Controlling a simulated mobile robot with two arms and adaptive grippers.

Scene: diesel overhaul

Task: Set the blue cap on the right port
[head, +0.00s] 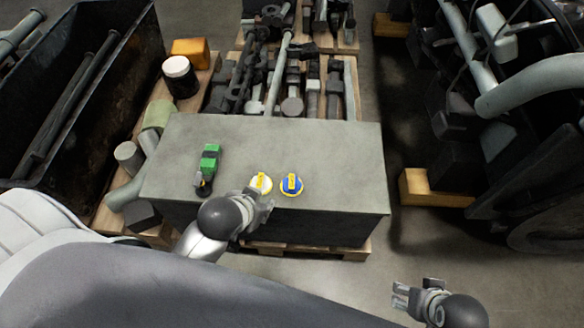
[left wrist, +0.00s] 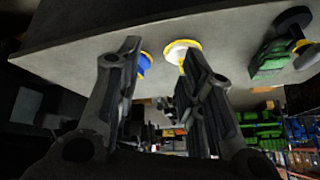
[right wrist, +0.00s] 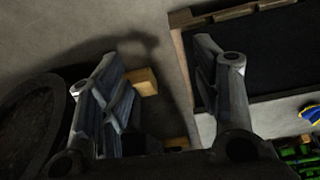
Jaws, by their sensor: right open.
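The blue cap (head: 291,186), with a yellow grip bar on top, is on the grey block's top (head: 320,145) near its front edge. A white cap (head: 261,181) with a yellow bar is just left of it. I cannot make out a separate right port. My left gripper (head: 262,203) is at the front edge beside the white cap, open and empty. In the left wrist view the blue cap (left wrist: 145,64) and the white cap (left wrist: 181,50) show between or behind its fingers. My right gripper (head: 416,296) is open and empty, low over the floor at right, away from the block.
A green object with a black round end (head: 209,160) is on the block's left part. The block stands on a pallet (head: 350,252). Metal parts crowd the pallet behind. A dark bin (head: 130,70) is at left, a large engine (head: 500,130) at right. The block's right half is clear.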

